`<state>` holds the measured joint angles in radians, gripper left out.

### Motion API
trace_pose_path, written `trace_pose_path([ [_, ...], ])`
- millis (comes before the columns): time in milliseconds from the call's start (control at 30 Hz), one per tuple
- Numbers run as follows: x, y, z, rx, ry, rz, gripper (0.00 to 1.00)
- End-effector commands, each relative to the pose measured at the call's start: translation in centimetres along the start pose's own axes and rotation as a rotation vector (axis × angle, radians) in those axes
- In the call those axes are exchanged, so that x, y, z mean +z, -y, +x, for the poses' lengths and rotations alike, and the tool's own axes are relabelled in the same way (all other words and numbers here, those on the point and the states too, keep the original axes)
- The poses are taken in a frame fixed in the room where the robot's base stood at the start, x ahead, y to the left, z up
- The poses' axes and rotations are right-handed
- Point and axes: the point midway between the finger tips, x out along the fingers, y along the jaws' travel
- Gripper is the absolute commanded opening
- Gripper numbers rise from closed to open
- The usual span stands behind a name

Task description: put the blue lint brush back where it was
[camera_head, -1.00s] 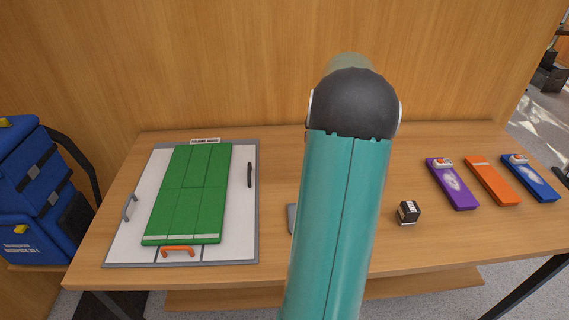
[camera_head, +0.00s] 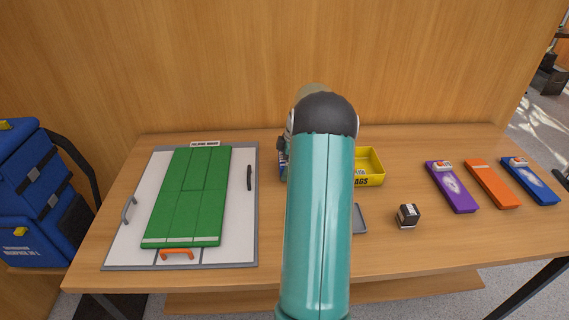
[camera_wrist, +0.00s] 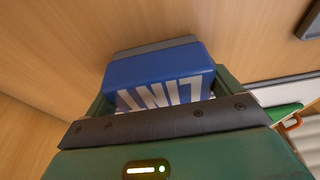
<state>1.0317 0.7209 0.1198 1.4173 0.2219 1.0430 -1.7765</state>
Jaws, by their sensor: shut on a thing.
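The blue lint brush (camera_wrist: 158,72) shows in the wrist view with upside-down white "LINT" lettering and a grey strip along its far edge. My gripper (camera_wrist: 163,96) is shut on it, with a green finger at each side. In the head view, a small blue part (camera_head: 283,166) shows just left of my arm, probably the brush. The rest of the brush and my gripper are hidden behind my arm there. I cannot tell whether the brush touches the table.
A yellow bin (camera_head: 377,181) lettered "BAGS" and a grey tray (camera_head: 360,218) are partly behind my arm. A small black-and-white cube (camera_head: 408,215) stands right of them. Purple (camera_head: 452,187), orange (camera_head: 493,182) and blue (camera_head: 531,180) flat pieces lie far right. A board with a green panel (camera_head: 187,196) lies left.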

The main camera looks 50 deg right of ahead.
Motion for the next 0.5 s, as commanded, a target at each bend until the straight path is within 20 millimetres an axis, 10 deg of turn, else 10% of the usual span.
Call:
trace_pose_path([
  [333,0.09,-0.02,0.31,0.001,0.000,0.000,0.69],
  [367,0.08,-0.02,0.27,0.002,0.000,0.000,0.96],
  [500,0.08,-0.01,0.26,0.001,0.000,-0.001,1.00],
])
